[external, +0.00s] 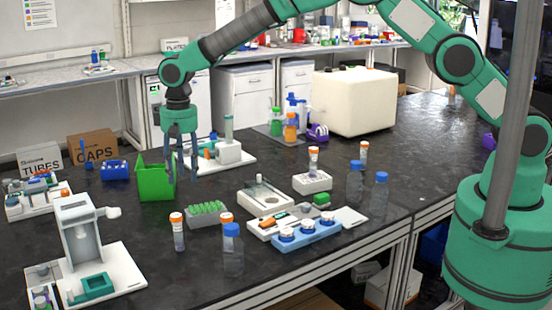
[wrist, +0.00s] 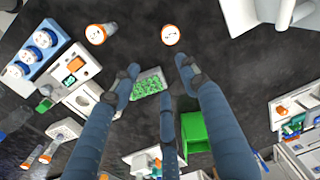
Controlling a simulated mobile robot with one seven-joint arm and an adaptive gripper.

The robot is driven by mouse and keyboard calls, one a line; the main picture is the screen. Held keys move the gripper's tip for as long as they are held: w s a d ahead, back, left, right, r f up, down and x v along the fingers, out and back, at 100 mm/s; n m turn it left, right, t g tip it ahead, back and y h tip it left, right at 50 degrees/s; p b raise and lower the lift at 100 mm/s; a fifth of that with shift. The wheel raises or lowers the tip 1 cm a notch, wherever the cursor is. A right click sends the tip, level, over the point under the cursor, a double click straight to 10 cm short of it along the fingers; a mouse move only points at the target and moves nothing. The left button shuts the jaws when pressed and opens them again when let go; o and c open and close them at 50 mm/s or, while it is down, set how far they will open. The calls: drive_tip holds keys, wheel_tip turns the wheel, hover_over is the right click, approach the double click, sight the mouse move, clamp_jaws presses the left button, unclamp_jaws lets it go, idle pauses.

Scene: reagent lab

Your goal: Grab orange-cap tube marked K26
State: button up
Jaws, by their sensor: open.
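Several tubes have orange caps, and I cannot read K26 on any of them. One stands upright at the front of the bench (external: 178,236); another (external: 227,219) is partly behind a blue-capped bottle. Two more stand further back, one at the white block (external: 313,162) and one near the clear bottles (external: 364,152). In the wrist view, two orange caps show near the top, one at the middle (wrist: 170,35) and one left of it (wrist: 96,34). My gripper (external: 182,178) is open and empty, above the bench beside the green bin; its fingers also show in the wrist view (wrist: 160,80).
The green bin (external: 155,188) stands close to my fingers. A grey rack with green contents (external: 207,212) lies nearer the front. Blue-capped bottles (external: 233,258), a blue holder (external: 292,239) and a white device (external: 84,240) crowd the front. Bare bench shows around the rack.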

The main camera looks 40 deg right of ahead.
hover_over(178, 234)
drive_tip(key=w, duration=0.1)
wheel_tip(178, 234, down, 5)
drive_tip(key=shift+w+d+r, duration=0.1)
drive_tip(key=shift+r, duration=0.1)
drive_tip(key=shift+f, duration=4.25)
drive_tip(key=shift+d+f, duration=0.1)
drive_tip(key=shift+f, duration=0.05)
drive_tip(key=shift+w+d+f, duration=0.1)
drive_tip(key=shift+f, duration=2.4)
drive_tip(key=c, duration=0.9)
